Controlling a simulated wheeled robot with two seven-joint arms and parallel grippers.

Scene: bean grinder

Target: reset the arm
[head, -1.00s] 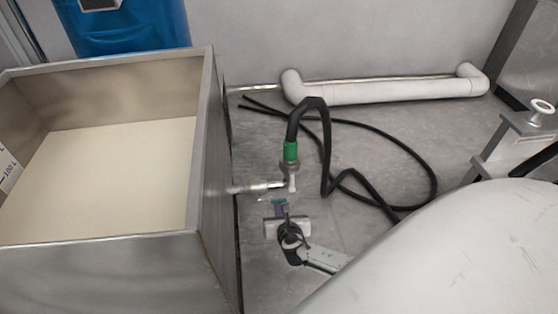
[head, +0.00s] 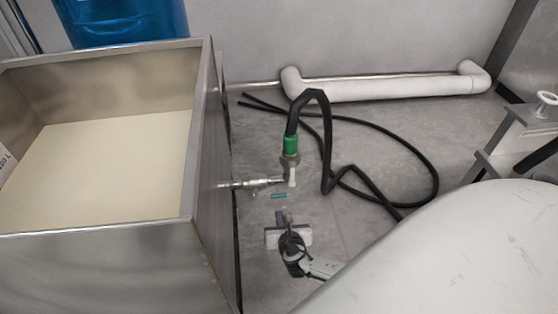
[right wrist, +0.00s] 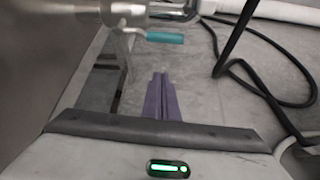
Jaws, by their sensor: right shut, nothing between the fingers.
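My right gripper (head: 279,215) is in the lower middle of the head view, just below the valve on the tank's side. Its purple fingers show in the right wrist view (right wrist: 162,98), shut together with nothing between them. The valve (head: 262,184) has a teal handle (head: 279,196), which lies beyond the fingertips and apart from them. The teal handle also shows in the right wrist view (right wrist: 165,38). My left gripper is not in view.
A steel tank (head: 205,150) with pale contents stands at the left. A black hose (head: 325,150) with a green fitting (head: 291,145) joins the valve and curls over the grey floor. A white pipe (head: 390,90) runs along the back wall. A blue barrel (head: 125,20) stands behind the tank.

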